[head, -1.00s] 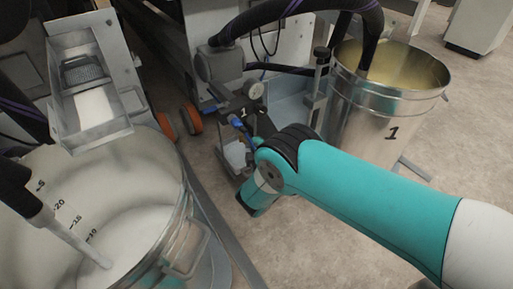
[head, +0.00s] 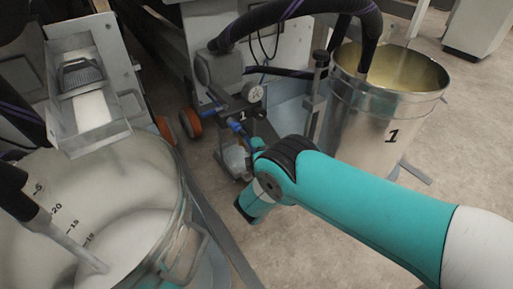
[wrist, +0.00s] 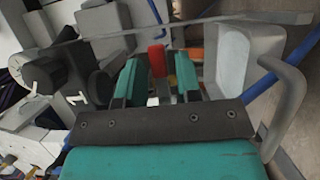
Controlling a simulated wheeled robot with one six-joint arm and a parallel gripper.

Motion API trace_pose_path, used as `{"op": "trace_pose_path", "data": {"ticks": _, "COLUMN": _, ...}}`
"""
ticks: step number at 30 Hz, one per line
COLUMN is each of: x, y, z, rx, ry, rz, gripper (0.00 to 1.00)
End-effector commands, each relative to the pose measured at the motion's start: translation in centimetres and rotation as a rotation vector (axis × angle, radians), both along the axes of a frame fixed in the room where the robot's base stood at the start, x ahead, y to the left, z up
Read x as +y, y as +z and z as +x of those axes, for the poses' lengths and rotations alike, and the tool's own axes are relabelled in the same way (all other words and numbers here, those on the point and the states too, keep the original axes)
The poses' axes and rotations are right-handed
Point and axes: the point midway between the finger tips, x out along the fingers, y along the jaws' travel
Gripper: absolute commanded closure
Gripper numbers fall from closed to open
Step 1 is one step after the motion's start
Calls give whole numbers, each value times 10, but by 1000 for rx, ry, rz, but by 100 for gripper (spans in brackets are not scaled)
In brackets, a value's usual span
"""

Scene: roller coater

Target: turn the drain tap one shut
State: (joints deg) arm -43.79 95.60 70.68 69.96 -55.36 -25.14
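A red block-shaped handle (wrist: 157,56) shows in the wrist view, ahead of my gripper and in line with the gap between its fingers. It looks like the tap handle, but the tap body is hidden and I cannot tell its number. My gripper (wrist: 161,83) has two teal fingers standing apart. I cannot tell whether the handle lies between the tips or just beyond them. In the head view my arm hides the fingertips. The pump unit marked 1 (head: 243,115), with a round gauge (head: 254,93), stands just beyond my wrist.
A metal pail marked 1 (head: 380,125) with yellowish liquid stands right of the pump, a thick black hose (head: 290,10) entering it. A large vat (head: 130,185) with a graduated scale is at left. A grey bent handle (wrist: 288,100) lies close right of my gripper.

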Motion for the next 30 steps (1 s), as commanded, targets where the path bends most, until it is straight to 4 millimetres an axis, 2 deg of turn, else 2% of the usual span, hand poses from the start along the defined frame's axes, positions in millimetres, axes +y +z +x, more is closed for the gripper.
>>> {"op": "trace_pose_path", "data": {"ticks": 11, "x": 0, "y": 1, "z": -3, "rx": 2, "ry": 1, "rz": 2, "gripper": 58}}
{"op": "trace_pose_path", "data": {"ticks": 14, "x": -3, "y": 2, "z": -14, "rx": 5, "ry": 1, "rz": -2, "gripper": 58}}
{"op": "trace_pose_path", "data": {"ticks": 17, "x": -6, "y": 5, "z": -33, "rx": 4, "ry": 5, "rz": -4, "gripper": 58}}
{"op": "trace_pose_path", "data": {"ticks": 30, "x": -15, "y": 8, "z": -78, "rx": 1, "ry": 3, "rz": 1, "gripper": 58}}
